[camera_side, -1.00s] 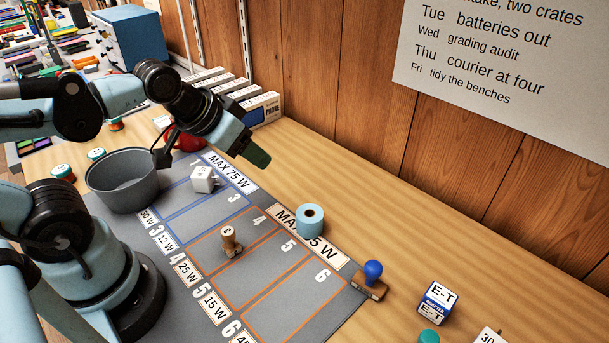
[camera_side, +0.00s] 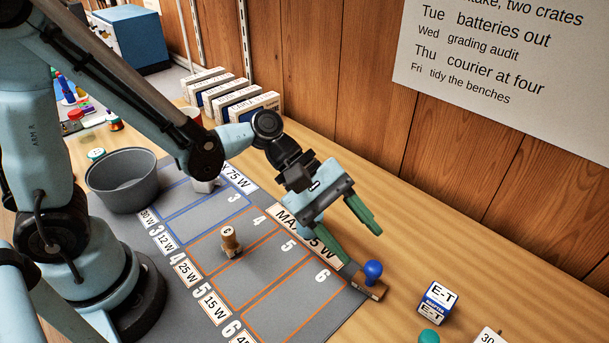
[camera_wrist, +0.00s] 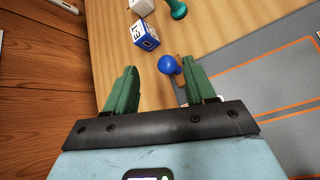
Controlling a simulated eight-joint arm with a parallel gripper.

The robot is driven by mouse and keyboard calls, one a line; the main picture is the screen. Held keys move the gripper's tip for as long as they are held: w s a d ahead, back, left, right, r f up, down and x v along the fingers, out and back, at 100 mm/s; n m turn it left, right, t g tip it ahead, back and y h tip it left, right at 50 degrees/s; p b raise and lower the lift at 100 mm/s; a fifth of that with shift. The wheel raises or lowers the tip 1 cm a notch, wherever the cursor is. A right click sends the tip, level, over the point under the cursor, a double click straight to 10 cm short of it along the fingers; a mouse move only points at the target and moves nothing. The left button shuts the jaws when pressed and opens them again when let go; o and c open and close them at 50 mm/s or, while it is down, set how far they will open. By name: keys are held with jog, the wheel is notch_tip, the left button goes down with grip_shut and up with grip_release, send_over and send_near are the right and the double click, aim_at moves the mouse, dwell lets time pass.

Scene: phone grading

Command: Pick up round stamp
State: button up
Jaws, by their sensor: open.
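A stamp with a round blue knob (camera_side: 373,270) stands upright on a rectangular wooden base (camera_side: 370,288) at the grey mat's right corner. A smaller wooden stamp with a round top (camera_side: 229,234) stands on the mat among the orange-outlined compartments. My gripper (camera_side: 358,245) is open and empty, its green fingers pointing down just above and left of the blue knob in the side view. In the wrist view, the blue knob (camera_wrist: 167,65) appears between the fingertips, closer to the right finger, and that finger hides most of its base.
A blue-and-white box (camera_side: 435,303) and a green-topped piece (camera_side: 429,337) lie to the right of the blue-knobbed stamp. A grey bowl (camera_side: 123,183) stands at the left. My gripper mostly covers the light-blue roll. The wood-panelled wall (camera_side: 330,90) runs behind the table.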

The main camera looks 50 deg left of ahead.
aim_at(426, 333)
jog(key=s+d+f+n+g+h, duration=0.1)
jog(key=d, duration=0.2)
jog(key=s+d+f+n+h, duration=0.1)
jog(key=d, duration=0.3)
jog(key=s+d+f+n+g+h, duration=0.1)
jog(key=d, duration=0.3)
jog(key=shift+f+n+g, duration=0.3)
jog(key=shift+f, duration=0.05)
jog(key=shift+w+r+x, duration=0.15)
jog(key=shift+x, duration=1.2)
jog(key=shift+w+r+x, duration=0.1)
jog(key=shift+w+x, duration=0.05)
jog(key=shift+x, duration=1.25)
jog(key=shift+d, duration=0.1)
grip_shut()
jog(key=shift+r, duration=0.2)
